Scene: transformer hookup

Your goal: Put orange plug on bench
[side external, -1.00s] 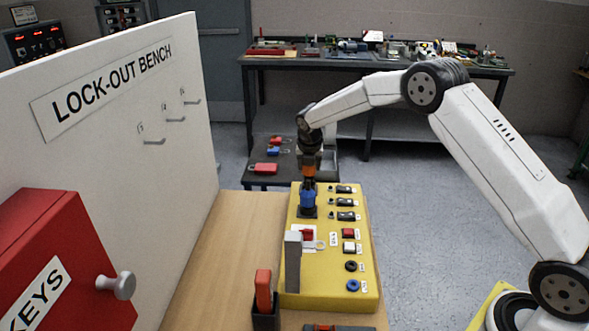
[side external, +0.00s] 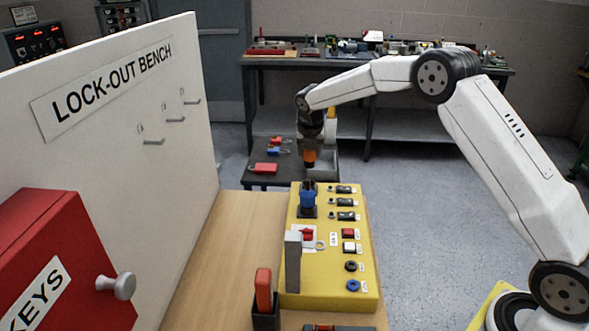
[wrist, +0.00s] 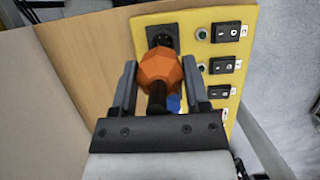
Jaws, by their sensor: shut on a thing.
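The orange plug (side external: 310,158) is held in my gripper (side external: 311,148), in the air above and behind the blue socket (side external: 308,197) on the yellow panel (side external: 325,275). In the wrist view the plug (wrist: 160,68) sits between the two grey fingers of my gripper (wrist: 160,76), which are shut on it. Its dark end points back toward the palm. The wooden bench top (side external: 225,255) lies left of the panel and is largely bare.
The panel carries switches and buttons (side external: 348,233) and an upright grey block (side external: 293,262). A red-handled item stands in a dark holder (side external: 266,318) at the front. A dark side table (side external: 262,182) with red and blue padlocks is behind. The white board (side external: 165,190) bounds the left.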

